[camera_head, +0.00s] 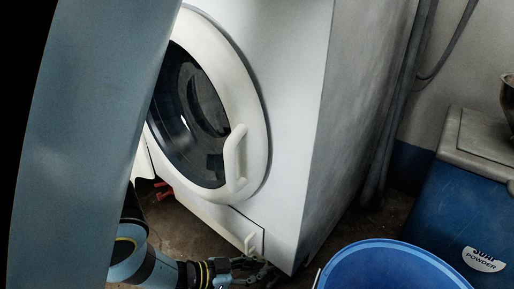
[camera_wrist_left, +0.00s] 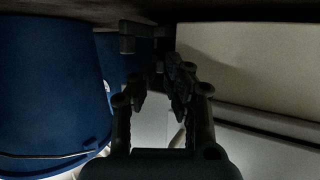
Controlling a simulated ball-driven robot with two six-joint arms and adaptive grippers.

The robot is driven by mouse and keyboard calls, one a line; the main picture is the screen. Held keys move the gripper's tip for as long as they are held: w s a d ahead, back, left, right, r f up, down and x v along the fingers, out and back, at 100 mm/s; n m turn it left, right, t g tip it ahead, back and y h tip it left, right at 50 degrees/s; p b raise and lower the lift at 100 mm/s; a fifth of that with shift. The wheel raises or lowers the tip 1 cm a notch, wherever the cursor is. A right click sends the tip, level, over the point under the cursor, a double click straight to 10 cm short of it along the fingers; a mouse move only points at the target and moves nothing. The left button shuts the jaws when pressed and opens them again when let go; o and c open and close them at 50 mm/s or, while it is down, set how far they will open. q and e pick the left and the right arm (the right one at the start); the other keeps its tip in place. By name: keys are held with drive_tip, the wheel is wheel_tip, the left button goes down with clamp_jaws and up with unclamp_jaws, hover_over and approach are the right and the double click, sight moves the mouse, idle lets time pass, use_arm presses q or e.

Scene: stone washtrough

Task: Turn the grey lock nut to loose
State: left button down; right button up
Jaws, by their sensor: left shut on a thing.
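My left gripper (camera_head: 258,270) is low by the front bottom corner of the white washing machine (camera_head: 340,110), just above the floor. The left wrist view shows its dark fingers (camera_wrist_left: 157,76) closed in beside the machine's pale panel (camera_wrist_left: 245,65). A dark, blocky piece (camera_wrist_left: 130,37) at the fingertips appears to be the grey lock nut; shadow hides its outline and its turn position. The fingers are shut on it. In the head view the gripper covers the nut. My right gripper is not in view.
A blue bucket (camera_head: 395,252) stands right of the gripper and fills the left of the wrist view (camera_wrist_left: 50,85). A blue soap powder box (camera_head: 455,215) is at right. The machine's lower flap (camera_head: 225,225) is above the gripper. Red items (camera_head: 163,190) lie at left.

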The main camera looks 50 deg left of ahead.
use_arm(q)
drive_tip(key=c, duration=1.4)
unclamp_jaws()
drive_tip(key=shift+s+a, duration=0.1)
drive_tip(key=v, duration=1.1)
drive_tip(key=shift+s+r, duration=0.25)
drive_tip(key=shift+s, duration=0.1)
drive_tip(key=shift+a, duration=0.1)
